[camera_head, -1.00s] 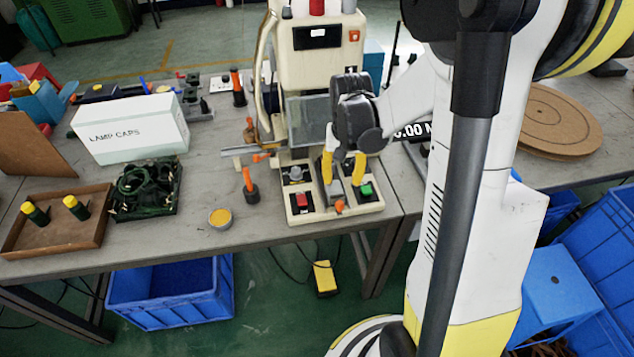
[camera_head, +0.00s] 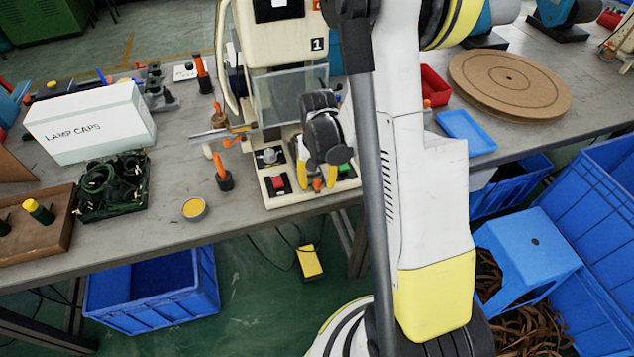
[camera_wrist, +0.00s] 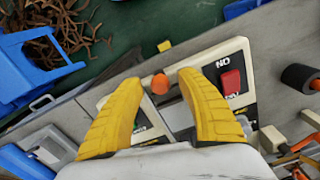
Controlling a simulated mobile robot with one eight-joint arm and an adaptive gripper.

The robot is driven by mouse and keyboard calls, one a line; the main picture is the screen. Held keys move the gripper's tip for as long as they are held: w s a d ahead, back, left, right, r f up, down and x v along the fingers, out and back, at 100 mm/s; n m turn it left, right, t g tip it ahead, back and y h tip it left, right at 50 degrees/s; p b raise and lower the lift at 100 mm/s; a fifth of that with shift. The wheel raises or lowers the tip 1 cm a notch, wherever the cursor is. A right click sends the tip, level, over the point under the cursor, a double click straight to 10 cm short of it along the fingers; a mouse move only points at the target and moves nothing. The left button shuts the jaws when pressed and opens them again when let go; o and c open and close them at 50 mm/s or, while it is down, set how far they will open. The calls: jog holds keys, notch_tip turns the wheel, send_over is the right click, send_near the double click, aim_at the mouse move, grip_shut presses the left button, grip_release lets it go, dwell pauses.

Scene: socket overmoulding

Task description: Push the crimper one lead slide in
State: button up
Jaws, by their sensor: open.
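The crimper one (camera_head: 285,40) is the cream machine with a "1" label on the bench, with a clear guard in front. An orange knob (camera_head: 317,184), which looks like the handle of its lead slide, sits at the front edge of its base between a red and a green button. My gripper (camera_head: 317,178) is open, low over that base, with its yellow fingers to either side of the knob. In the wrist view the orange knob (camera_wrist: 160,84) shows in the gap between the fingers. I cannot tell whether they touch it. The slide's body is mostly hidden.
The red button (camera_wrist: 231,82) is close to one finger; the green button (camera_head: 345,168) is partly covered. A dark-based orange-handled tool (camera_head: 223,178) and a yellow-topped tin (camera_head: 194,208) stand to the left. A blue tray (camera_head: 466,132) lies to the right.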

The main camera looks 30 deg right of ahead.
grip_shut()
jog(key=shift+w, duration=0.1)
jog(key=w+d, duration=0.1)
jog(key=w, duration=0.2)
jog(key=w+d, duration=0.1)
jog(key=w, duration=0.2)
jog(key=w+d, duration=0.1)
jog(key=w, duration=0.2)
jog(key=shift+w+b, duration=0.3)
jog(key=shift+w, duration=0.1)
grip_release()
jog(key=shift+w, duration=0.1)
